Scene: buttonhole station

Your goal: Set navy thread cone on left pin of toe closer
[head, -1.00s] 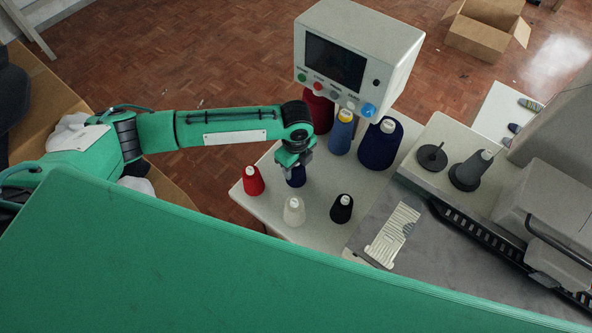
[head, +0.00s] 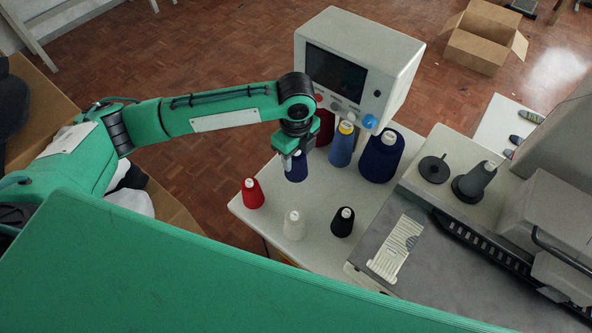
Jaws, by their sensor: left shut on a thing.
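My left gripper (head: 291,156) is shut on the top of a small navy thread cone (head: 297,172). The cone hangs upright, seemingly a little above the white table, behind the white cone. The toe closer (head: 522,222) stands at the right. Its left pin (head: 434,169) rises from a bare dark disc with no cone on it. A larger navy cone (head: 382,157) stands on the table beside a blue one. My right gripper is not in view.
Red (head: 253,194), white (head: 293,225) and black (head: 342,222) cones stand at the front of the table (head: 320,190). A blue cone (head: 341,146) and a dark red cone (head: 325,128) stand behind, below the control box (head: 360,60). A slotted white piece (head: 396,248) lies on the grey surface.

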